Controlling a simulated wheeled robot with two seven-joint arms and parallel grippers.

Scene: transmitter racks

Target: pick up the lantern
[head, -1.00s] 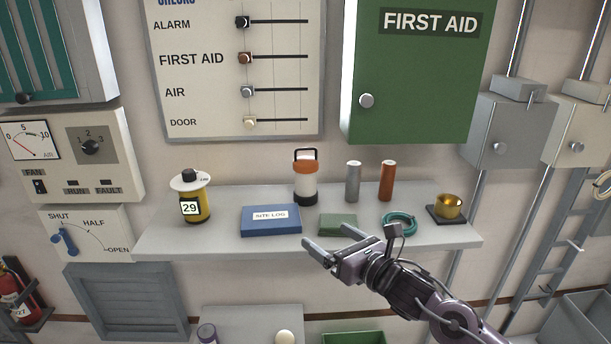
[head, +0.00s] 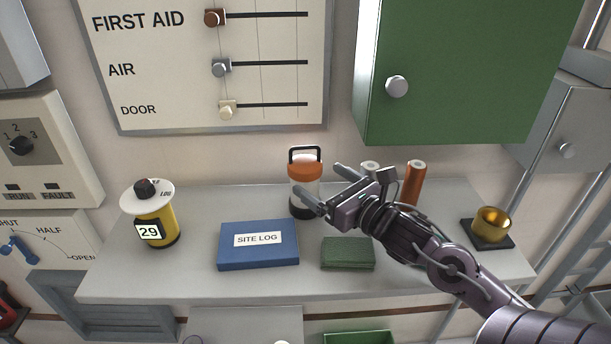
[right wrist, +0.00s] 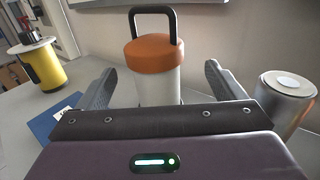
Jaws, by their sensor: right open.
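The lantern (head: 304,168) stands upright on the shelf (head: 195,285). It has an orange top, a white body, a dark base and a black loop handle. My right gripper (head: 323,187) is open and empty, in front of the lantern and to its right in the head view, and covers part of its body. In the right wrist view the lantern (right wrist: 151,58) rises between the two open fingers (right wrist: 160,88), beyond the palm. Its lower part is hidden there. I cannot tell whether a finger touches it. My left gripper is not in view.
A blue site log (head: 258,246) and a green cloth-like block (head: 347,254) lie in front. A yellow canister (head: 155,226) stands left. A silver cylinder (head: 370,167) and a brown one (head: 414,183) stand close right of the lantern. A brass cup (head: 491,222) is far right.

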